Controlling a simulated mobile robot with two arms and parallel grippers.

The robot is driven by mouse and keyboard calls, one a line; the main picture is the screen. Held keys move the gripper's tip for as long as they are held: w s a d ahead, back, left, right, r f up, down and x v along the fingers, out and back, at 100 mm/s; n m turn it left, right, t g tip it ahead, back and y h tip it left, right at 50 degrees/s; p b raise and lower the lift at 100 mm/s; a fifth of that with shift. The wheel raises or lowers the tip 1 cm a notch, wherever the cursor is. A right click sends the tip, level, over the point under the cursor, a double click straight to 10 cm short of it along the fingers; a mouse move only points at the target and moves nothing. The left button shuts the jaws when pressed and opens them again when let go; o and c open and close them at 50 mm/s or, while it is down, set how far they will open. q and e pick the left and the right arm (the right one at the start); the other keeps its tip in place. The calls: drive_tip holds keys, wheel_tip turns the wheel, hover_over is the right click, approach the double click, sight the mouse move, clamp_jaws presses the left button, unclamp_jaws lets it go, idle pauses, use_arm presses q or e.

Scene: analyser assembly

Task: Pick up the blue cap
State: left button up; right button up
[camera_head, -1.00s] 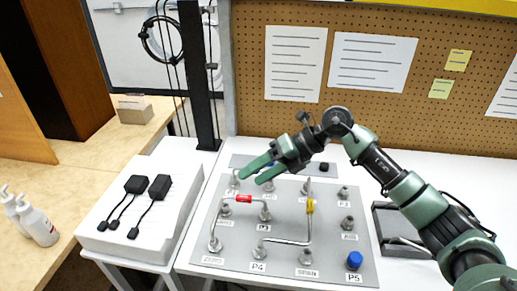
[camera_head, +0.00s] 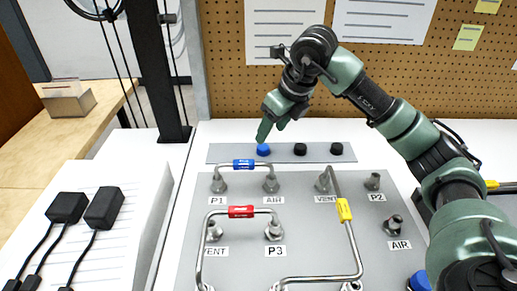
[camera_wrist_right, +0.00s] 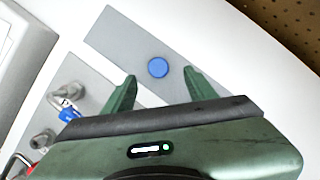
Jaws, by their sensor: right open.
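A round blue cap (camera_head: 263,150) sits at the left of a row with two black caps on a grey strip (camera_head: 225,153) behind the panel. My right gripper (camera_head: 272,130) is open, pointing down just above the blue cap. In the right wrist view the blue cap (camera_wrist_right: 158,67) lies between and slightly beyond the two open fingertips (camera_wrist_right: 160,77), with nothing held. My left gripper is not in view.
Black caps (camera_head: 300,149) and (camera_head: 336,148) stand to the right of the blue cap. In front is the grey panel (camera_head: 245,250) with fittings and bent tubes tagged blue (camera_head: 243,165), red (camera_head: 240,212) and yellow (camera_head: 344,209). A pegboard (camera_head: 225,75) rises behind.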

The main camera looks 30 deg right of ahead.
sight(263, 146)
drive_tip(key=shift+w+a+f, duration=0.1)
drive_tip(key=shift+f, duration=0.45)
drive_tip(key=b+x, duration=0.1)
drive_tip(key=x, duration=0.4)
drive_tip(key=shift+a+f, duration=0.1)
drive_tip(key=shift+a, duration=0.05)
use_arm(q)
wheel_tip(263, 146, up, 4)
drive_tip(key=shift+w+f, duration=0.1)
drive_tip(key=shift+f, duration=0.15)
use_arm(e)
clamp_jaws()
